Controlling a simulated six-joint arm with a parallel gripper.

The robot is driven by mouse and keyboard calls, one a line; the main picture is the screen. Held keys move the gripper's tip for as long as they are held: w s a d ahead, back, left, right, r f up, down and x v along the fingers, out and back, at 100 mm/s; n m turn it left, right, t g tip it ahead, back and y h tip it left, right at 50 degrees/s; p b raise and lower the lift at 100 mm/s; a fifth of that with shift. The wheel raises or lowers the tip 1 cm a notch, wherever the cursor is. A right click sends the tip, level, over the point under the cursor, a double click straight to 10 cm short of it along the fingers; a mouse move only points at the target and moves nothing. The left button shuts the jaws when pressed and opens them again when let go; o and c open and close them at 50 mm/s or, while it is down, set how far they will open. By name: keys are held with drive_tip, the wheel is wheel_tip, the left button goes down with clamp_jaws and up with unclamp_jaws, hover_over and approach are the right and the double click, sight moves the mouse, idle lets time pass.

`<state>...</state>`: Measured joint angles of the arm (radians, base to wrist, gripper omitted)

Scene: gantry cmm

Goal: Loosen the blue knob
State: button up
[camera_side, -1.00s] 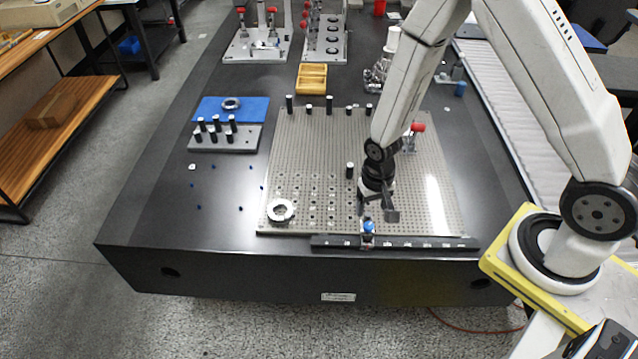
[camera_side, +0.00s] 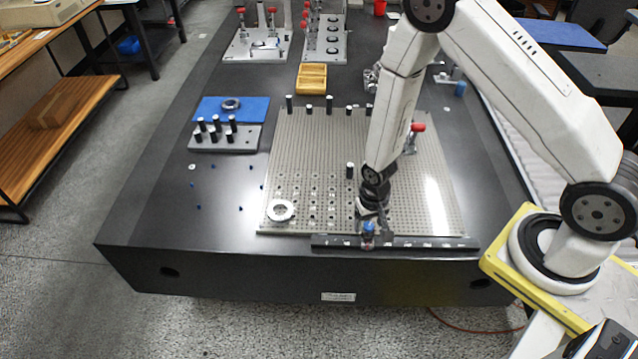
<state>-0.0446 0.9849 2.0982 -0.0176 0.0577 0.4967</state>
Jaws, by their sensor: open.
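The blue knob (camera_side: 368,227) sits on a small carriage on the black rail (camera_side: 430,243) along the front edge of the perforated plate. My gripper (camera_side: 369,222) points down right at the knob, with its jaws open at the knob's height. The dark fingers partly cover the knob, so I cannot tell whether they touch it.
The grey perforated plate (camera_side: 310,160) carries a metal ring (camera_side: 280,210) at front left and several black posts. A block with black pins (camera_side: 224,138) and a blue mat (camera_side: 248,104) lie to the left. A red-handled clamp (camera_side: 414,131) stands right of my arm.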

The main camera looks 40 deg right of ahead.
clamp_jaws()
drive_tip(key=shift+n, duration=2.3)
unclamp_jaws()
drive_tip(key=shift+r, duration=0.1)
